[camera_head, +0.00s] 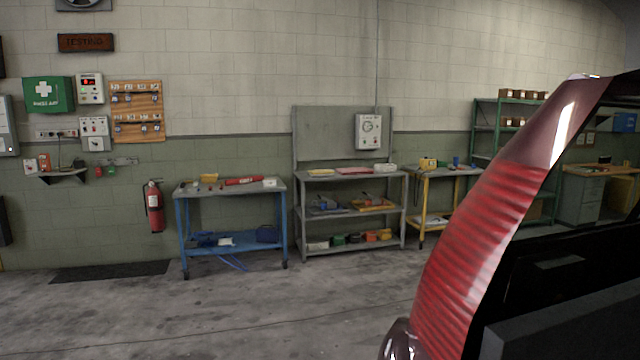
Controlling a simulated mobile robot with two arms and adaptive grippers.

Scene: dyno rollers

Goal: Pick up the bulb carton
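I cannot tell for sure which thing is the bulb carton. Small boxes show in several places. A small orange-red box (44,161) and a paler box (30,166) stand on the wall shelf (66,174) at the far left. A small white box (270,182) sits on the top of the blue cart (232,190). Several brown cartons (521,94) stand on the green rack (484,128) at the back right. All are across the room and too small to read. Neither of my grippers is in view.
A car's rear with a ribbed red tail light (478,255) fills the right foreground. A grey shelf bench (350,212) and a yellow cart (422,205) stand along the wall. A fire extinguisher (154,207) hangs left of the blue cart. The concrete floor (200,310) ahead is clear.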

